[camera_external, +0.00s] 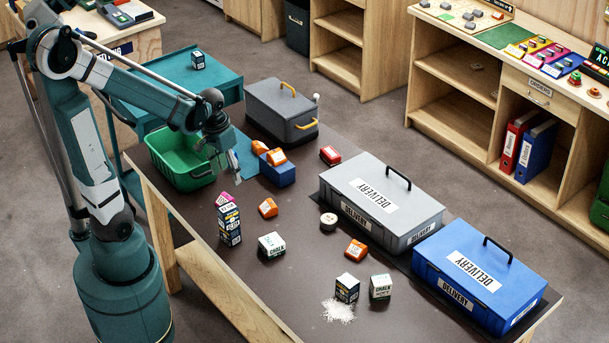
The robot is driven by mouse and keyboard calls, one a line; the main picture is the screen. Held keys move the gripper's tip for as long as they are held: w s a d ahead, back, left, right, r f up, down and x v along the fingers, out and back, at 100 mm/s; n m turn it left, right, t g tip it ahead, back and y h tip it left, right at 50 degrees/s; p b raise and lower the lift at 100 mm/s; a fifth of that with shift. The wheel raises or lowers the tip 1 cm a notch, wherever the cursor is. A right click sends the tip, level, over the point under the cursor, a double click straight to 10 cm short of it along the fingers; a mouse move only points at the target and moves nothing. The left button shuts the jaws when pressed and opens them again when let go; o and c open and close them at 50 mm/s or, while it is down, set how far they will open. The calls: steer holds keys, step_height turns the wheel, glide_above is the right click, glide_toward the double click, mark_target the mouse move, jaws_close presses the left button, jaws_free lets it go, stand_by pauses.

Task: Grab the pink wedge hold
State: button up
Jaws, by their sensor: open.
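My gripper (226,172) is open and points down above the table, beside the right end of the green basket. It appears a little above and behind the pink item, apart from it. Nothing shows between its fingers.
Orange holds (268,208) and white chalk boxes (271,244) stand nearby. A blue block (277,173) with orange pieces is right of my gripper. The green basket (180,178) is left. Grey (400,218) and blue (470,290) delivery boxes stand at right. White powder (338,311) lies in front.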

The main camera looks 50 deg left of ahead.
steer(key=g, duration=0.2)
glide_above(226, 196)
steer(key=shift+w+d+f+p, duration=0.1)
steer(key=shift+d+f+p, duration=0.05)
steer(key=shift+f, duration=1.2)
steer(key=shift+d+f+p, duration=0.15)
steer(key=shift+f, duration=1.15)
steer(key=shift+f, duration=0.1)
steer(key=shift+f+b, duration=0.35)
steer(key=shift+f, duration=0.9)
steer(key=shift+a+f+b, duration=0.15)
steer(key=shift+f+b, duration=0.7)
steer(key=shift+f, duration=1.75)
steer(key=shift+c, duration=0.2)
steer(key=c, duration=0.9)
